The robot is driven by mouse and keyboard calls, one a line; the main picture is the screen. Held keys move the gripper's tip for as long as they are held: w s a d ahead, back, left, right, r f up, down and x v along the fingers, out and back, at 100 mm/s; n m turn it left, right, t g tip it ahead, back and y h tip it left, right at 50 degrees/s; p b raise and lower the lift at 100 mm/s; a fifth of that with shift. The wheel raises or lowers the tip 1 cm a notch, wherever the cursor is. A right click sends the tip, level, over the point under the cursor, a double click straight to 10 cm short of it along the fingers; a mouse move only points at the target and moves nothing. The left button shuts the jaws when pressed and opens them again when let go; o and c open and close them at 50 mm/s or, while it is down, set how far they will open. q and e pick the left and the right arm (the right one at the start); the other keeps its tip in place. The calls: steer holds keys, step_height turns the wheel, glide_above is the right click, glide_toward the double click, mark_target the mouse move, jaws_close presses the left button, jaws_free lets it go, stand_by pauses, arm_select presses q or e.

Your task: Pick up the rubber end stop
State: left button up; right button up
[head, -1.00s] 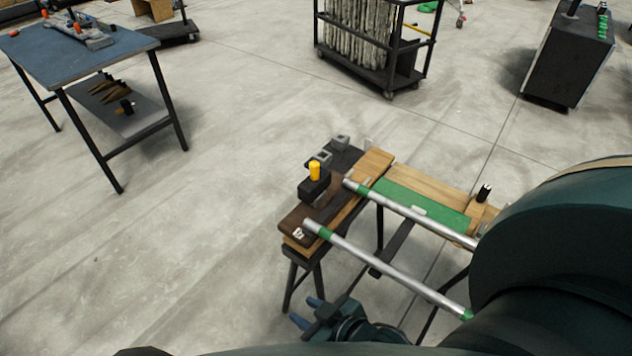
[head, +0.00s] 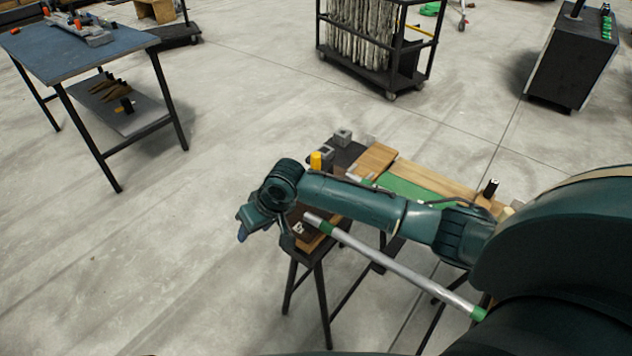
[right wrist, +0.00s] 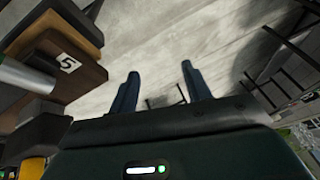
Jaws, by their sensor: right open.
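I cannot pick out the rubber end stop for certain. A small black cylinder (head: 490,188) stands upright on the right part of the wooden bench; I cannot tell whether it is the end stop. My right gripper (head: 264,238) hangs past the left end of the bench. In the right wrist view its two blue fingers (right wrist: 158,82) are spread, with only floor between them. My left gripper is not in view.
A board tagged 5 (right wrist: 68,63) is left of my fingers. A blue-topped table (head: 75,55) stands far left; floor between is clear.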

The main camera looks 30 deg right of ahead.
steer(key=w+d+r+m+g+h+b, duration=0.1)
steer(key=w+d+r+m+h+b, duration=0.15)
steer(key=w+d+r, duration=0.6)
steer(key=m+g+h, duration=0.2)
steer(key=m, duration=0.2)
glide_toward(316, 154)
steer(key=f, duration=0.5)
steer(key=shift+w+d, duration=0.2)
steer(key=shift+w, duration=0.15)
steer(key=shift+d+f, duration=0.2)
steer(key=shift+f, duration=2.55)
jaws_close()
